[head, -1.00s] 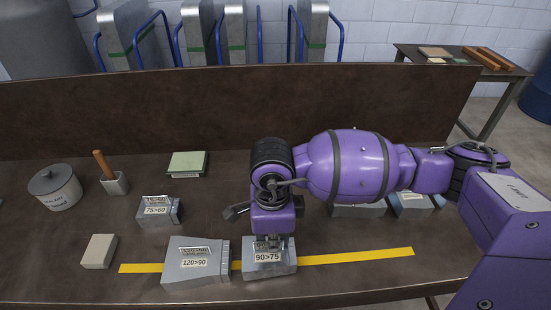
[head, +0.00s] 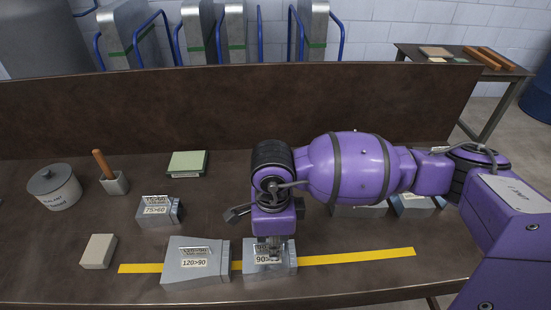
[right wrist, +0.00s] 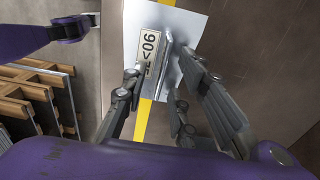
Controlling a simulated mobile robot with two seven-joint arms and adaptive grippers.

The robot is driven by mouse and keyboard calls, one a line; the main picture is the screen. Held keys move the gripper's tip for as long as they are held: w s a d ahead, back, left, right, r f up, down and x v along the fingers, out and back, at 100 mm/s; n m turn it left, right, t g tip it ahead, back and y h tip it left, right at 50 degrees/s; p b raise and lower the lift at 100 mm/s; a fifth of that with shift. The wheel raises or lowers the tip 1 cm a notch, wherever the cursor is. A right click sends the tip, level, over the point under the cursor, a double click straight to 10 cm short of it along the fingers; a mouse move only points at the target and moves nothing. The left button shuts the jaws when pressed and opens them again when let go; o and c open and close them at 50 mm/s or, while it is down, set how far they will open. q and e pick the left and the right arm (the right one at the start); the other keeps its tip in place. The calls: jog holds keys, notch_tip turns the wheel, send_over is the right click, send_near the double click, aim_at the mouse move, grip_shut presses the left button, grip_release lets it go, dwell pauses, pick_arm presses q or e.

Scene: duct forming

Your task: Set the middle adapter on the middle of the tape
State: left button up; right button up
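The middle adapter (head: 284,266), a grey tapered metal piece labelled 90>75, sits on the yellow tape (head: 350,258) near its middle. It stands just right of the larger 120>90 adapter (head: 190,274), with a small gap. My right gripper (head: 268,250) is over its top and covers part of its label. In the right wrist view, the fingers of the right gripper (right wrist: 162,70) stand apart on either side of the handle on the adapter (right wrist: 187,25). Tape shows on both sides of the adapter.
The 75>60 adapter (head: 170,213) stands behind the tape to the left. A beige block (head: 98,252), a lidded pot (head: 55,188), a wooden-handled tool in a cup (head: 115,184) and a green pad (head: 187,163) are nearby. Grey pieces (head: 358,211) stand behind my right arm.

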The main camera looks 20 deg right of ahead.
jog(key=shift+r, duration=0.1)
jog(key=shift+r, duration=0.35)
notch_tip(320, 180, up, 11)
dwell(0.3)
